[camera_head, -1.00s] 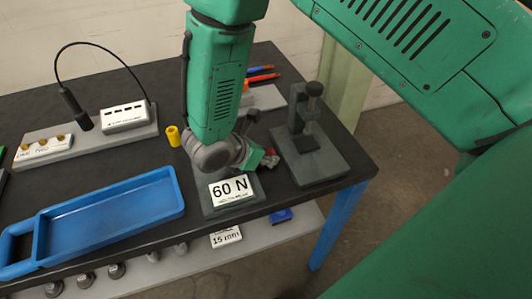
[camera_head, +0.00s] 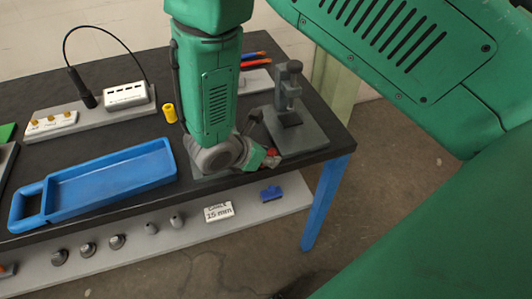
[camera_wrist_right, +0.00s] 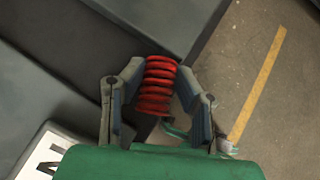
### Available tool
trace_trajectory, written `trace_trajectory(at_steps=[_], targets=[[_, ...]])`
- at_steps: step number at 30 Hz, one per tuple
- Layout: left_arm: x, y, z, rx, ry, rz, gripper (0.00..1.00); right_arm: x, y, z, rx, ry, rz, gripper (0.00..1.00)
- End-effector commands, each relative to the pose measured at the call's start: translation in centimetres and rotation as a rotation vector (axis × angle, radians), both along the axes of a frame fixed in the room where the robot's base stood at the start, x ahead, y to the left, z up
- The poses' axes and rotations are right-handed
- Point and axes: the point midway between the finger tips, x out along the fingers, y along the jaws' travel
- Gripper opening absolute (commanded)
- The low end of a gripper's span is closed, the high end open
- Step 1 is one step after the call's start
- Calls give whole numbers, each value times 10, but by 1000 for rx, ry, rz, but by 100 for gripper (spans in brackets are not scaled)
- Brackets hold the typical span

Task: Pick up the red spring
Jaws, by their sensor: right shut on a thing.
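The red spring (camera_wrist_right: 156,86) stands out clearly in the right wrist view, between the two fingers of my right gripper (camera_wrist_right: 158,88). The fingers are shut on its sides, and its coils show from end to end. In the head view my right gripper (camera_head: 263,157) is over the table's front right part, beside the grey stand. Only a small red patch of the spring (camera_head: 272,152) shows there, so its height above the table is hard to tell. My left gripper is not in view.
A grey stand with a post (camera_head: 290,122) is close to the right of the gripper. A blue tray (camera_head: 62,190) lies to the left and a yellow cylinder (camera_head: 170,113) behind. A lower shelf (camera_head: 250,205) holds several parts. Floor lies beyond the table's right edge.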

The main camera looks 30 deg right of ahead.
Motion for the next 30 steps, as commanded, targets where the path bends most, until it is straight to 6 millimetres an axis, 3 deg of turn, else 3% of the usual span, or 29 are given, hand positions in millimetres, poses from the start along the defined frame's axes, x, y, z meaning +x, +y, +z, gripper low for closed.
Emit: trace_trajectory(at_steps=[11, 12, 14, 24, 30], targets=[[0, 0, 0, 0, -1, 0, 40, -1, 2, 1, -2, 0, 0, 0], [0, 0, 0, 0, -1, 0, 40, -1, 2, 1, -2, 0, 0, 31], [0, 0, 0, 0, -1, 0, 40, -1, 2, 1, -2, 0, 0, 52], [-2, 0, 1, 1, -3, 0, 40, -1, 2, 2, -2, -1, 1, 52], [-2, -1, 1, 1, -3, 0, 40, 0, 3, 28, -2, -5, 1, 52]])
